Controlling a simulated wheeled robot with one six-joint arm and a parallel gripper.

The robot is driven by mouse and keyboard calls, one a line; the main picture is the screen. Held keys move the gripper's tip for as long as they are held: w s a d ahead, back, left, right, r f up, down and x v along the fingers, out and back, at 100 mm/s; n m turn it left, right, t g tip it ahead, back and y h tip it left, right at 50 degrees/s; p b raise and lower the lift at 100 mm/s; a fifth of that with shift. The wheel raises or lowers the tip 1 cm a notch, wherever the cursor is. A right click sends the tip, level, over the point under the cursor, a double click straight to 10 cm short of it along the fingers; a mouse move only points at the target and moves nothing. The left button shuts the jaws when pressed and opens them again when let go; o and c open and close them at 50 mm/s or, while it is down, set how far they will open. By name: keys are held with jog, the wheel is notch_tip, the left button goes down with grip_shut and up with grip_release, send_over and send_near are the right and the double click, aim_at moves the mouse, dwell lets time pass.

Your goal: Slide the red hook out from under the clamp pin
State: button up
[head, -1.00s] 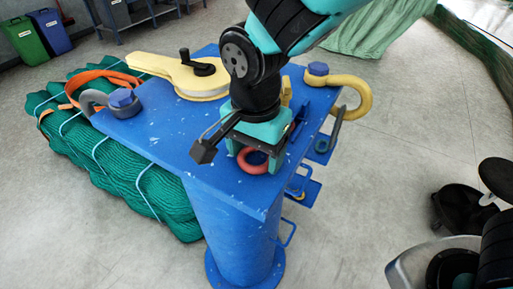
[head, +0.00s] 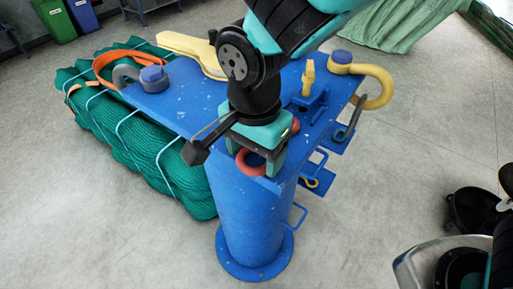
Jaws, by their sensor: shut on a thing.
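The red hook (head: 247,168) has a round eye at the table's near edge, between my gripper's fingers. Another red part of it shows right of the fingers, on the near side of the clamp; its middle is hidden by my gripper. My gripper (head: 254,162) points down and is shut on the hook. The blue clamp (head: 312,101) with its yellow pin handle (head: 308,78) stands behind and to the right of my gripper. The red end appears clear of the clamp, but the exact gap is hard to tell.
The blue table (head: 185,105) stands on a round column. A yellow shackle (head: 375,88) sits at its right corner and a grey shackle (head: 127,74) at its left. A yellow plate (head: 187,46) lies at the back. Green netting (head: 125,120) is stacked on the left.

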jog(key=o, duration=1.3)
jog(key=shift+r, duration=0.1)
notch_tip(320, 180, up, 17)
jog(key=b, duration=0.3)
jog(key=shift+r, duration=0.15)
jog(key=s+d+f+n+y+b, duration=0.1)
jog(key=s+d+f+n, duration=0.1)
jog(key=d+f+n, duration=0.2)
jog(key=s+d+f+n+y+b, duration=0.1)
jog(key=s+d+f+n+b, duration=0.1)
jog(key=f+n, duration=0.4)
jog(key=s+d+f+n+y+b, duration=0.1)
jog(key=s+d+f+n+y, duration=0.1)
jog(key=d+f+n, duration=0.3)
jog(key=shift+s+d+f, duration=0.15)
jog(key=shift+s+d, duration=0.65)
jog(key=shift+d, duration=0.05)
